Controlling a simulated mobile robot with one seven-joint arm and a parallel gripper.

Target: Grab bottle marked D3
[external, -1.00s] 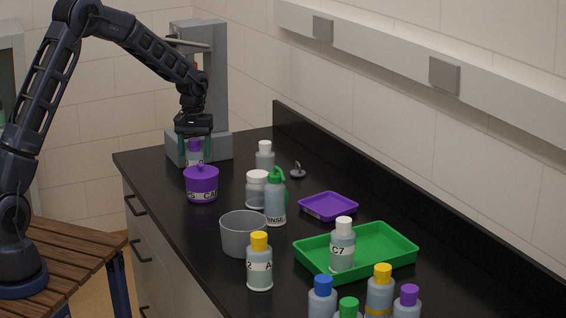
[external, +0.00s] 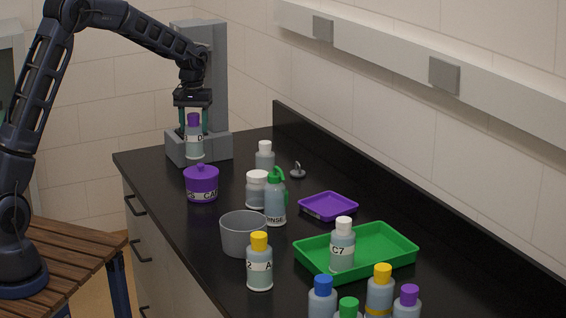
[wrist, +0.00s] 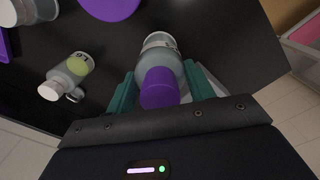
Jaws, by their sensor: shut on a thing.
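My gripper (external: 195,118) is shut on a purple-capped bottle (external: 194,145) with grey-blue contents and a white label. Only a "D" can be made out on the label; the rest is unclear. The bottle hangs upright between the fingers, above the bench's far end, in front of the grey dispenser stand. In the wrist view the bottle's purple cap (wrist: 159,88) sits between the green fingers, with the bench beneath.
A purple lidded pot (external: 201,184) stands just in front. A white-capped bottle (external: 264,158), a white-lidded jar (external: 257,190), a rinse bottle (external: 275,203) and a grey cup (external: 241,235) stand nearby. A green tray (external: 390,257) holds bottle C7 (external: 342,250).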

